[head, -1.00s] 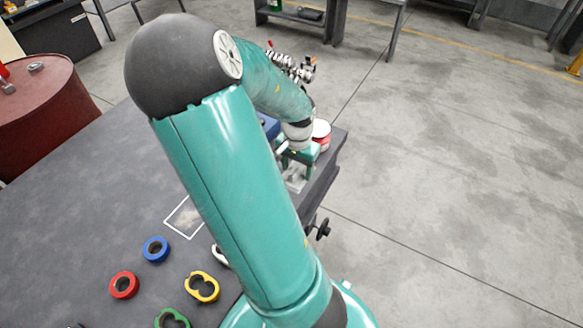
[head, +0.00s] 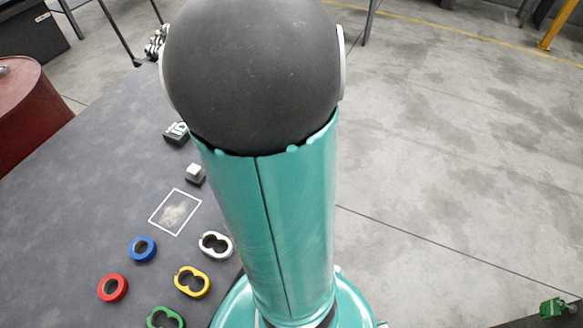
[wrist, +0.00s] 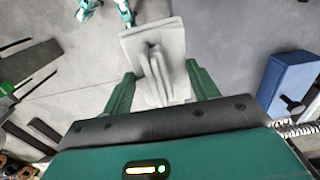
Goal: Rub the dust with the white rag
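My gripper (wrist: 158,88) is shut on the white rag (wrist: 165,42) in the wrist view, with a green finger on each side of it. The rag is folded and creased, and its upper part sticks out past the fingers. Behind it the wrist view shows grey floor. The dust (head: 175,211) is a pale smudge inside a white square outline on the dark table (head: 85,180) in the head view. My gripper and the rag are hidden behind my arm in the head view, so their distance from the dust cannot be told there.
Near the dust are a small white-topped block (head: 195,173), a blue ring (head: 143,249), a red ring (head: 113,288), and white (head: 215,245), yellow (head: 192,282) and green (head: 165,318) clips. A red barrel (head: 28,110) stands left. A blue box (wrist: 292,85) shows in the wrist view.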

